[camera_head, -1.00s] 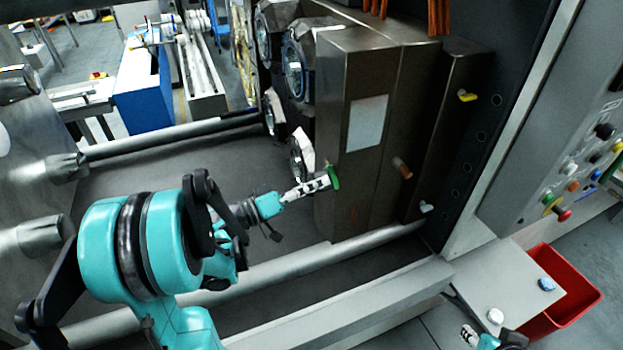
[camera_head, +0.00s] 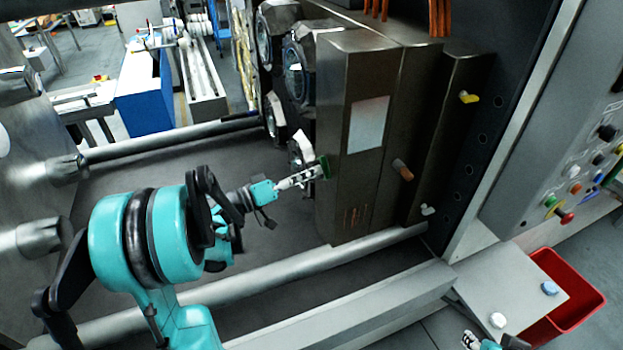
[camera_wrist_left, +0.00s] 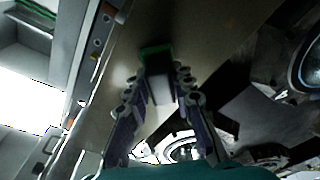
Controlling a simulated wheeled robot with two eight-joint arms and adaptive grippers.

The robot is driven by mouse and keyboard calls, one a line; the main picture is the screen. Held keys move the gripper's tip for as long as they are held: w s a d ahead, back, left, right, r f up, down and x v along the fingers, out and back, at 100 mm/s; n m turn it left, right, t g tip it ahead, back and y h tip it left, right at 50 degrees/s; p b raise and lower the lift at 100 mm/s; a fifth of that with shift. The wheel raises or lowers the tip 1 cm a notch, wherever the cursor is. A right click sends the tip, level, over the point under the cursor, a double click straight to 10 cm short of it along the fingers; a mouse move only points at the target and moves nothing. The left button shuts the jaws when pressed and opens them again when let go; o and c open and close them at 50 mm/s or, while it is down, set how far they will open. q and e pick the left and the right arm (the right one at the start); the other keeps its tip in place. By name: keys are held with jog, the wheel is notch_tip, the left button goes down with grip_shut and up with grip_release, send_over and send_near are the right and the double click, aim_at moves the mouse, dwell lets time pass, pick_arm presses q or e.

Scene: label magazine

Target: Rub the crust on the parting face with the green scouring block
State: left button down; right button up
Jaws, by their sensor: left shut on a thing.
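The green scouring block (camera_head: 325,167) is in my left gripper (camera_head: 303,178), its green pad at the left edge of the brown metal mould block (camera_head: 346,185). In the left wrist view my gripper (camera_wrist_left: 161,80) is shut on the scouring block, with the green pad (camera_wrist_left: 155,50) against or just off a dull brown metal face (camera_wrist_left: 205,30). I cannot tell whether it touches. Faint reddish streaks (camera_head: 354,217) mark the mould's lower front; I cannot tell whether these are the crust. My right gripper (camera_head: 472,340) is partly cut off at the bottom edge.
Round chrome-rimmed inserts (camera_head: 296,70) stand out from the mould's left side, close to the block. A tie bar (camera_head: 290,280) runs below my left arm. A pale shelf (camera_head: 515,290) and a red bin (camera_head: 575,290) lie at lower right. Open space lies left of the mould.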

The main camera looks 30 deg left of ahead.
pick_arm(q)
jog(key=shift+w+a, duration=0.8)
jog(key=shift+a, duration=0.15)
jog(key=shift+s, duration=0.1)
jog(key=shift+a+r+b+v, duration=0.1)
jog(key=shift+r+b+v, duration=0.05)
jog(key=shift+v, duration=1.35)
jog(key=shift+a+r+b+v, duration=0.1)
jog(key=shift+b+v, duration=0.05)
jog(key=shift+v, duration=1.3)
jog(key=shift+v, duration=1.4)
jog(key=shift+a+r, duration=0.15)
